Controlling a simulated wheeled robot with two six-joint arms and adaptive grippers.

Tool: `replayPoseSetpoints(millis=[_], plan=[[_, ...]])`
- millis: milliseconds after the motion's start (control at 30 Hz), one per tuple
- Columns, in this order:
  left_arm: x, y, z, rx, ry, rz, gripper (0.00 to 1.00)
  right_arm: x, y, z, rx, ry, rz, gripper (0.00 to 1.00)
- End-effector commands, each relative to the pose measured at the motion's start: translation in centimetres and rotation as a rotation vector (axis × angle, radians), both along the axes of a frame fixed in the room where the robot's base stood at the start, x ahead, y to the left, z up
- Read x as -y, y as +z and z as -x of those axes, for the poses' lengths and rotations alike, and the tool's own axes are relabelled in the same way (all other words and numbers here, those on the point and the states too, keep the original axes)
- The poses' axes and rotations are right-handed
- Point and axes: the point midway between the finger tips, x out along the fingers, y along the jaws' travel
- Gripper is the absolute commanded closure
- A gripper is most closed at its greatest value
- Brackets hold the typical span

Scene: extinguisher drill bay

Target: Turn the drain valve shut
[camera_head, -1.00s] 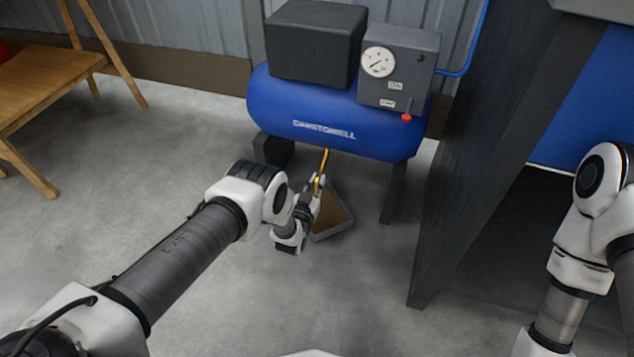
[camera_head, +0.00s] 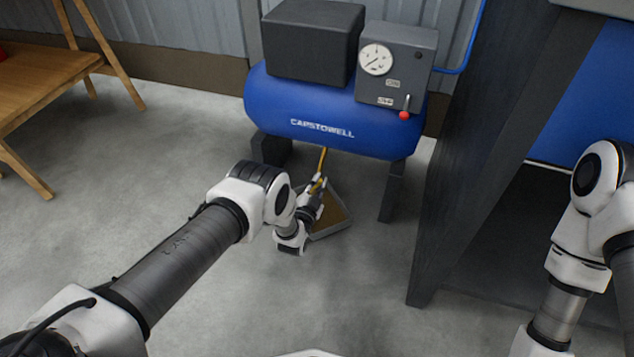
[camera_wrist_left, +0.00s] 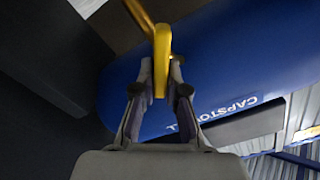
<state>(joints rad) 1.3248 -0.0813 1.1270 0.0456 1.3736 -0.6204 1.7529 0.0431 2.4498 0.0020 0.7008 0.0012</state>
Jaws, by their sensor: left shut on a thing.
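The drain valve is a yellow handle (camera_wrist_left: 161,58) on a thin yellow pipe (camera_head: 323,158) under the blue compressor tank (camera_head: 330,124). My left gripper (camera_head: 320,186) is below the tank and shut on the yellow handle. In the left wrist view, my left gripper (camera_wrist_left: 161,84) has one finger on each side of the handle, with the blue tank behind. In the head view the fingers partly hide the handle. My right arm comes in at the right edge, and its gripper is out of view.
A shallow tray (camera_head: 335,215) lies on the floor under the valve. The tank's dark legs (camera_head: 392,191) flank the valve. A dark panel (camera_head: 480,150) stands to the right. A wooden bench (camera_head: 40,85) is at the far left. The floor left of the tank is clear.

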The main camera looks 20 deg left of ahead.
Motion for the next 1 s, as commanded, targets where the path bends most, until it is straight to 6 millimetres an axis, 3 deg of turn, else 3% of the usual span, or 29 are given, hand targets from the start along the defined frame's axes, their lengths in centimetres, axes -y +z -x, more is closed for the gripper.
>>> replayPoseSetpoints(millis=[1000], plan=[[0.8, -1.5, 0.0, 0.030, -0.001, -0.884, 1.00, 0.0, -1.7, -0.1, 0.003, -0.004, 0.000, 0.53]])
